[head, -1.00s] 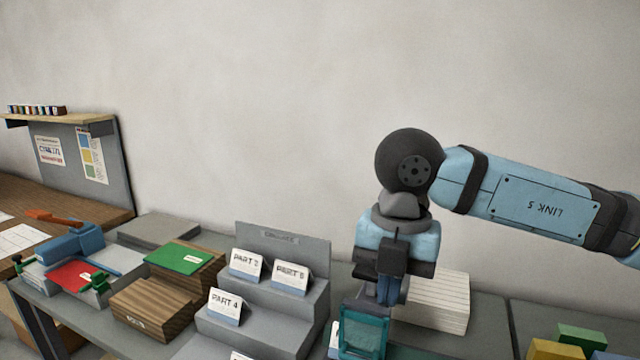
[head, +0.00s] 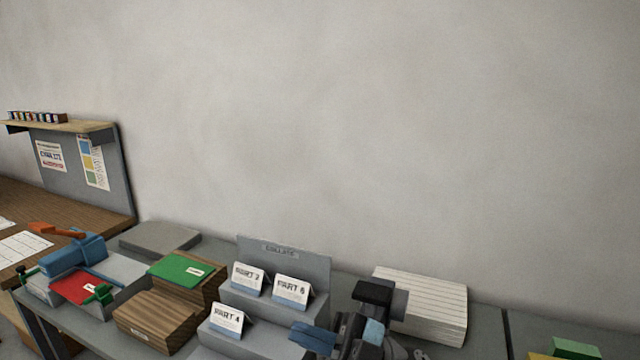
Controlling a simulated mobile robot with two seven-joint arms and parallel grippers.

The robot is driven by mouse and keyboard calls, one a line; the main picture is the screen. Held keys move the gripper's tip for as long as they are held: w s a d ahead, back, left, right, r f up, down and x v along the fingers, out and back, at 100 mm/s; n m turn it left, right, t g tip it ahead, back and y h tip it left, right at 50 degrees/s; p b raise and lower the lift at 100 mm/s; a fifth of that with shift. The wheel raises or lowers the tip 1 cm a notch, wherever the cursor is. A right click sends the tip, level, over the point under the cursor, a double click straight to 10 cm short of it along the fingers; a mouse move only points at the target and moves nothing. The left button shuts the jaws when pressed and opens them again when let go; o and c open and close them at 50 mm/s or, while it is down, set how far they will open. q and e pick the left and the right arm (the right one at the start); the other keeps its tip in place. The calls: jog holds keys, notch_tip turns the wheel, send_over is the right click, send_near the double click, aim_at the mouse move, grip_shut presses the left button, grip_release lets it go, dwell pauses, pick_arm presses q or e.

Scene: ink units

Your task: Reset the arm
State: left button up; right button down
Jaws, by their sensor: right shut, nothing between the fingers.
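My right gripper (head: 347,336) is at the bottom edge of the head view, right of centre. It shows as dark and blue parts in front of the grey stepped stand's right side, and its lower part is cut off by the frame. It is shut and I see nothing held in it. My left gripper is not in view.
The grey stepped stand (head: 284,256) holds several part cards. A white stack (head: 425,300) stands right behind my gripper. Wooden blocks (head: 157,318), a green booklet (head: 181,266) and a blue clamp-like tool (head: 72,255) lie left. The wall area above is clear.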

jog(key=w+d+f+m+t+h+p, duration=0.1)
jog(key=w+d+f+m+t+h, duration=0.1)
jog(key=d+f+m+t+h, duration=0.6)
jog(key=w+d+f+m+t+h+p, duration=0.1)
jog(key=d+f+m+t+h+p, duration=0.15)
jog(key=f+m+t+h, duration=0.65)
jog(key=s+d+f+m+g+h, duration=0.1)
jog(key=s+d+f+m, duration=0.1)
jog(key=f, duration=0.4)
jog(key=s+d+f+m+g+h, duration=0.1)
jog(key=s+d+f+m+g, duration=0.1)
jog(key=s+d+f, duration=0.2)
jog(key=s+d+f+m+g+h, duration=0.1)
jog(key=s+d+f+m+h, duration=0.1)
jog(key=s+f, duration=0.6)
jog(key=shift+d+f+m+p, duration=0.35)
jog(key=shift+d+f+m, duration=0.15)
jog(key=shift+d+f, duration=0.45)
jog(key=shift+d+r, duration=0.15)
